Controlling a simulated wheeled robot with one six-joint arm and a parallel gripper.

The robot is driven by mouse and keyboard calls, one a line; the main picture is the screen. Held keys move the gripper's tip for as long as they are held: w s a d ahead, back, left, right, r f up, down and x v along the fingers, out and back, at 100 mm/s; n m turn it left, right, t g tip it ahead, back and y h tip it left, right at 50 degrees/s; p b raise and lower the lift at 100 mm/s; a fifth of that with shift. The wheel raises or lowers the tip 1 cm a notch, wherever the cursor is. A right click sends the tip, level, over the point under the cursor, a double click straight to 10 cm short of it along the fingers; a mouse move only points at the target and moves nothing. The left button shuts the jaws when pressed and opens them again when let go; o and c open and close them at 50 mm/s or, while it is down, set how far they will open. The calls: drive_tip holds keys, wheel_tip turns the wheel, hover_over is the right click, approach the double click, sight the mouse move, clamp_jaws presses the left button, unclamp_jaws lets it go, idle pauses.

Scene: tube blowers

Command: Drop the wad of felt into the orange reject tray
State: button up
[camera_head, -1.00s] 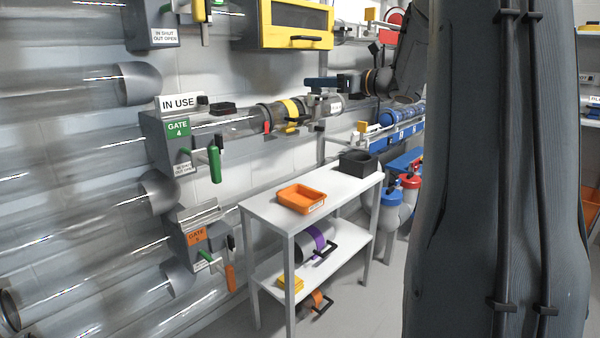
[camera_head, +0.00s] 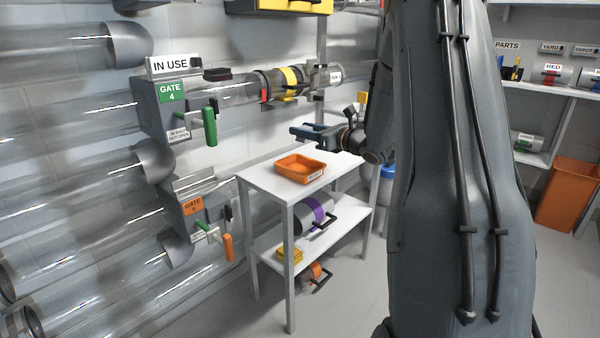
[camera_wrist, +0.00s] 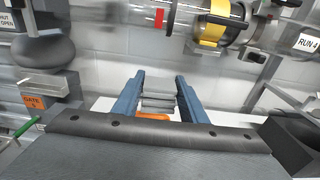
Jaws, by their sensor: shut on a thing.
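The orange reject tray (camera_head: 300,168) sits on the white table's top, and its inside looks empty from here. A sliver of the orange tray (camera_wrist: 154,117) shows below the fingers in the wrist view. My gripper (camera_head: 303,131) is above the table, over the tray's far side in the head view. In the wrist view, its blue fingers (camera_wrist: 158,98) are shut on a small grey piece (camera_wrist: 158,103), which looks like the wad of felt. The head view does not show the wad clearly.
The white table (camera_head: 262,181) has a lower shelf with a purple-banded canister (camera_head: 310,216) and yellow pieces (camera_head: 289,254). Clear tubes and the gate 4 lever (camera_head: 210,127) are at the left.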

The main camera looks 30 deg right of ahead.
sight(305, 141)
drive_tip(key=shift+f+b, duration=0.45)
drive_tip(key=shift+f, duration=1.45)
drive_tip(key=o, duration=1.1)
drive_tip(key=shift+s, duration=0.1)
drive_tip(key=p+v, duration=0.1)
drive_tip(key=v, duration=0.6)
drive_tip(key=shift+s, duration=0.25)
drive_tip(key=shift+r, duration=0.1)
